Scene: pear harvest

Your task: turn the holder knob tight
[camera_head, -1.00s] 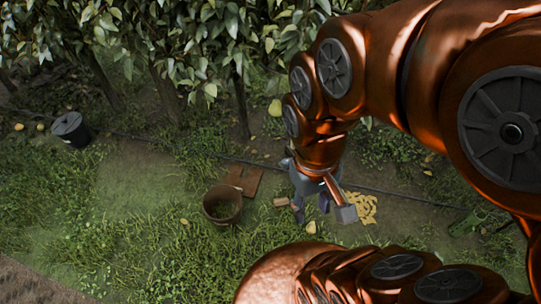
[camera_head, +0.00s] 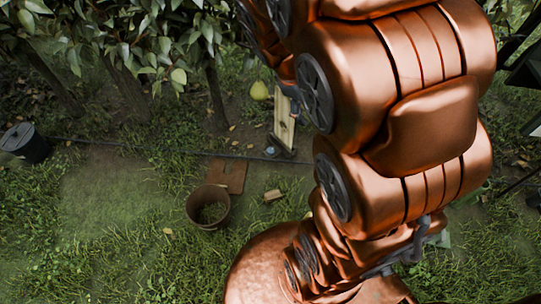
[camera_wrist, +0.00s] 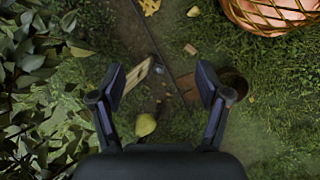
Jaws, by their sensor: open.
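A pale wooden board (camera_head: 283,122) stands upright on a dark base by the tree row. I take it for the holder. A small bluish-grey part (camera_head: 270,151) at its foot may be the knob, but it is too small to be sure. In the wrist view the board (camera_wrist: 136,78) lies between my fingers and the small round part (camera_wrist: 158,69) sits by its far end. My gripper (camera_wrist: 160,85) is open and empty, some distance above them. In the head view my arm hides most of the gripper.
A brown bucket (camera_head: 222,213), a flat brown plate (camera_head: 226,176) and a small wooden block (camera_head: 272,196) lie on the grass. A black bin (camera_head: 36,148) stands left. Leaves crowd the wrist view's left.

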